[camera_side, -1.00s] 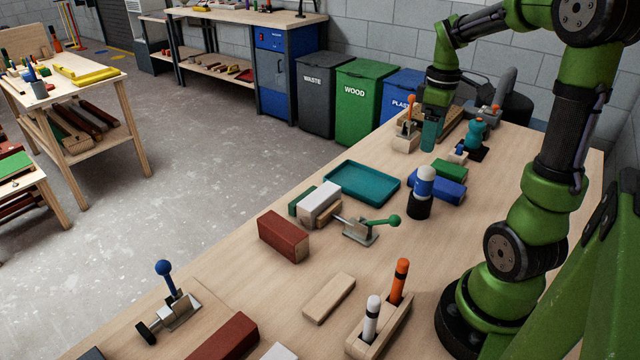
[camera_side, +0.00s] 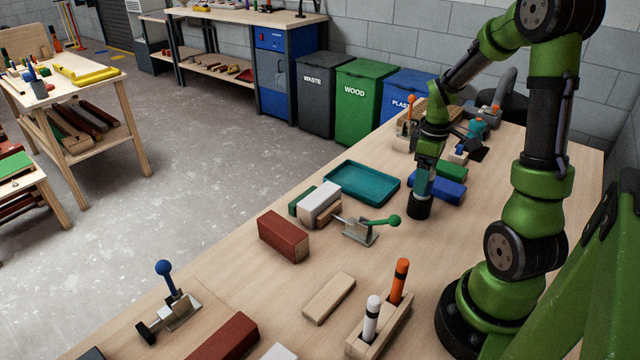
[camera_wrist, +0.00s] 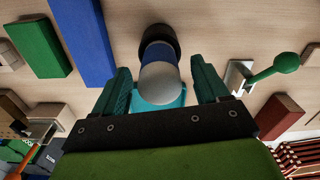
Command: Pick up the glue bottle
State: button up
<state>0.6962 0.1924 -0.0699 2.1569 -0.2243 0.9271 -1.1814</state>
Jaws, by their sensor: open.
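The glue bottle, as I take it, is the white-domed blue bottle (camera_wrist: 160,78) standing in a black round holder (camera_wrist: 160,36). In the side view, the black holder (camera_side: 419,209) shows below my gripper (camera_side: 423,186), which hides most of the bottle. In the wrist view, the teal fingers of my gripper (camera_wrist: 160,70) are open, one on each side of the bottle. Gaps show between the fingers and the bottle. The rounded white top points toward my palm.
Blue (camera_side: 450,190) and green (camera_side: 450,169) blocks lie close behind the holder. A toggle clamp with a green knob (camera_side: 394,221) stands to the front left. A teal tray (camera_side: 362,169) lies left. Bare tabletop is open in front of the holder.

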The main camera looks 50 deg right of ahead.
jog(key=c, duration=1.1)
jog(key=shift+r, duration=0.2)
jog(key=shift+c, duration=0.2)
jog(key=r, duration=0.9)
jog(key=shift+w+a+r, duration=0.1)
jog(key=shift+w+a, duration=0.15)
jog(key=shift+m, duration=0.9)
jog(key=shift+w+a+r, duration=0.1)
jog(key=shift+w+a, duration=2)
jog(key=shift+a, duration=1.55)
jog(key=shift+w+a+r, duration=0.1)
jog(key=shift+w+a, duration=2)
jog(key=shift+a, duration=1.6)
jog(key=shift+w+a+r, duration=0.1)
jog(key=shift+w+a, duration=2)
jog(key=shift+a, duration=1.55)
